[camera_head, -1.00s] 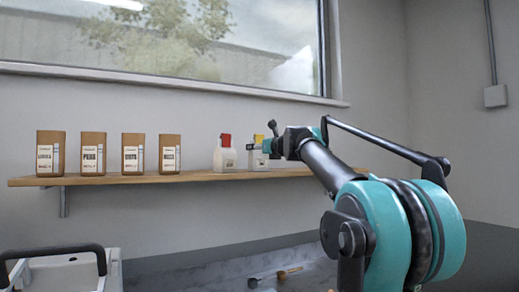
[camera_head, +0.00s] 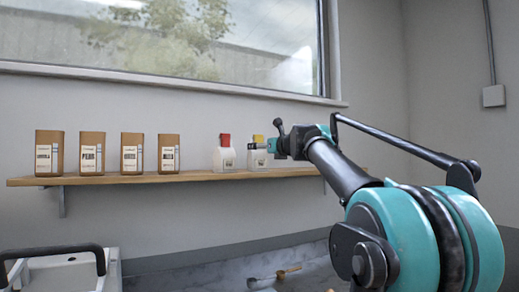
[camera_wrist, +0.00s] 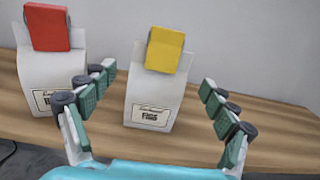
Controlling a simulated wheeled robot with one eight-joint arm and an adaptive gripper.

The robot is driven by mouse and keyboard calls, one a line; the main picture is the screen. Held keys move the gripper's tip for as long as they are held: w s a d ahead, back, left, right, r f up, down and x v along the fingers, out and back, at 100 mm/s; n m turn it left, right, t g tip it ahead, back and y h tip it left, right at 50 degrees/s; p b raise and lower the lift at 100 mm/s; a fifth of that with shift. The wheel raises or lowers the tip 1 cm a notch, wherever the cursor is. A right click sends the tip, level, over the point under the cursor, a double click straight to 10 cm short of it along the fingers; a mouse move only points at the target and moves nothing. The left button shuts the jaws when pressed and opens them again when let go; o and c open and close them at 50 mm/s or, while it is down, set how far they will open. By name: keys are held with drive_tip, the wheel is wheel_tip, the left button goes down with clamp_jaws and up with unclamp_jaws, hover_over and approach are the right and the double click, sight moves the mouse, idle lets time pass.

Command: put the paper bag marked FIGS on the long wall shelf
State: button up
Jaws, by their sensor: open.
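The paper bag marked FIGS (camera_wrist: 152,98) is white with a yellow clip on top. It stands upright on the long wall shelf (camera_wrist: 275,125), and its label reads FIGS, slightly blurred. In the head view this bag (camera_head: 257,161) is at the right part of the shelf, partly hidden by my gripper (camera_head: 258,146). In the wrist view my gripper (camera_wrist: 157,77) is open, with one finger on each side of the bag and visible gaps to both. The shelf (camera_head: 110,180) runs under the window in the head view.
A white bag with a red clip (camera_head: 225,158) stands just left of the FIGS bag, close to my left finger in the wrist view. Several brown bags (camera_head: 91,153) line the shelf farther left. A white crate with a dark handle (camera_head: 65,272) is at the lower left.

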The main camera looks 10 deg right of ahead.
drive_tip(key=v, duration=0.8)
